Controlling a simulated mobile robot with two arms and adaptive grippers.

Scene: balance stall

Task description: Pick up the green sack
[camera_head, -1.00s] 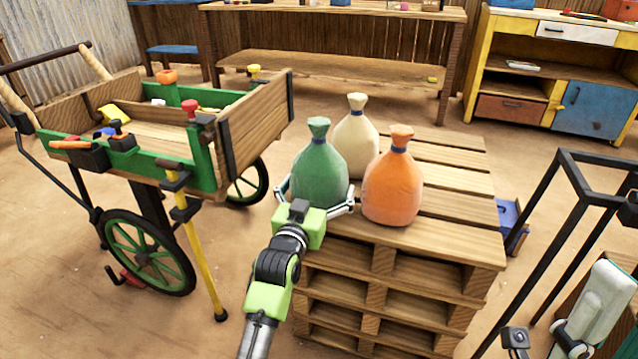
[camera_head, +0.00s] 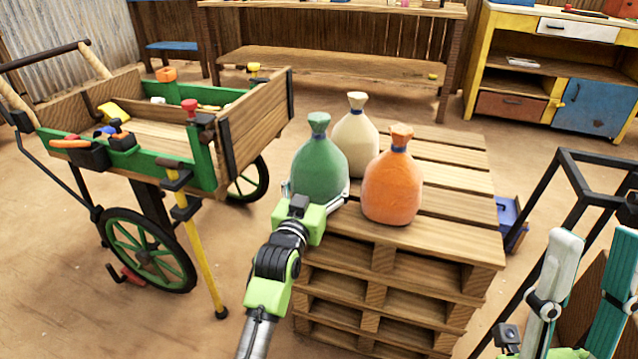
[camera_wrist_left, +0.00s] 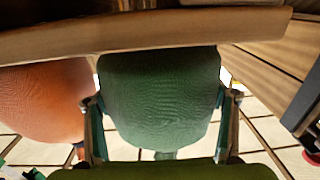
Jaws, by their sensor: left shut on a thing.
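The green sack (camera_head: 320,168), tied with a blue band, stands upright at the near left corner of the wooden pallet stack (camera_head: 440,238). My left gripper (camera_head: 317,194) is shut on its lower part, one finger on each side. The left wrist view shows the green sack (camera_wrist_left: 160,95) upside down between both fingers, its base at the pallet edge. I see no clear gap under it; the gripper hides part of its base in the head view. My right gripper (camera_head: 594,262) is at the lower right, fingers apart and empty, away from the sacks.
An orange sack (camera_head: 392,190) stands close to the right of the green one, a cream sack (camera_head: 356,138) behind. A green-sided wooden cart (camera_head: 258,122) is to the left, with a yellow prop (camera_head: 205,262). A black metal frame (camera_head: 572,175) stands at right.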

